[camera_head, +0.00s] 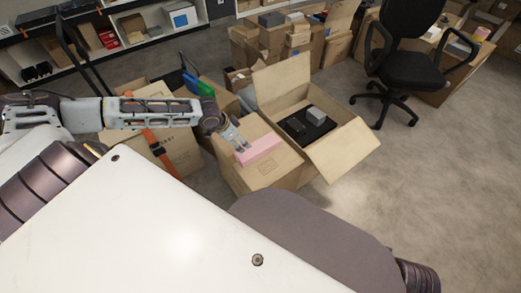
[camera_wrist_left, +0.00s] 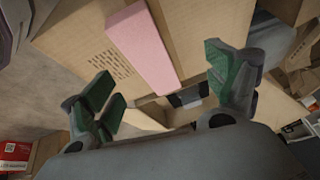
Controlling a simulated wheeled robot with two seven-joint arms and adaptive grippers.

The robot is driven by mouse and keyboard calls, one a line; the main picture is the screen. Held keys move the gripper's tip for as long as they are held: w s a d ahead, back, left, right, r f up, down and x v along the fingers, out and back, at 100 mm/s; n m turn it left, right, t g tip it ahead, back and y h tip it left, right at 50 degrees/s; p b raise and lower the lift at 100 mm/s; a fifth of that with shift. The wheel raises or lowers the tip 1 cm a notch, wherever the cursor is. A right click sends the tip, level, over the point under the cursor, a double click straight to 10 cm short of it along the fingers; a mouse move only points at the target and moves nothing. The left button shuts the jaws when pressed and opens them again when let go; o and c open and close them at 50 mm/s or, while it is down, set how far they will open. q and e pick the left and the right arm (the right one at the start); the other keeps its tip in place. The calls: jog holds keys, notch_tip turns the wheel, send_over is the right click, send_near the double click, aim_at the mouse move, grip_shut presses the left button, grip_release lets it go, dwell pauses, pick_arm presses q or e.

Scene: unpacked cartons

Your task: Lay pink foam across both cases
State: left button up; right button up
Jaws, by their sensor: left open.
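The pink foam (camera_head: 261,150) is a long block lying on top of a closed carton (camera_head: 263,177). My left gripper (camera_head: 241,147) is open at the foam's left end, pointing down. In the left wrist view the green-padded fingers (camera_wrist_left: 165,92) are spread apart, and the foam (camera_wrist_left: 140,45) lies ahead of them, not visibly held. Inside the open carton (camera_head: 340,148) to the right, a dark case (camera_head: 296,127) and a grey case (camera_head: 316,115) sit side by side on a black surface (camera_head: 309,135). My right gripper is out of view.
The open carton's raised flaps (camera_head: 283,78) stand around the cases. A carton with an orange strap (camera_head: 154,143) stands to the left, with a green and blue item behind it. An office chair (camera_head: 411,70) stands at the back right. The floor (camera_head: 440,170) on the right is clear.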

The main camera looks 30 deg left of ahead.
aim_at(257, 146)
pick_arm(q)
jog(key=shift+w+d+r+n+t+h, duration=0.25)
jog(key=shift+d+n+h, duration=0.1)
jog(key=shift+d, duration=0.1)
jog(key=shift+w+d+r+n+t+h, duration=0.15)
jog(key=shift+w+d+n+h, duration=0.1)
jog(key=shift+d+n, duration=0.15)
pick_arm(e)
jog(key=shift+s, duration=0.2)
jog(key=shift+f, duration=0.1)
pick_arm(q)
jog(key=shift+b+x, duration=1.75)
jog(key=shift+x, duration=2.1)
jog(key=shift+w+d+f, duration=0.1)
jog(key=shift+w+f, duration=0.1)
jog(key=shift+f, duration=0.25)
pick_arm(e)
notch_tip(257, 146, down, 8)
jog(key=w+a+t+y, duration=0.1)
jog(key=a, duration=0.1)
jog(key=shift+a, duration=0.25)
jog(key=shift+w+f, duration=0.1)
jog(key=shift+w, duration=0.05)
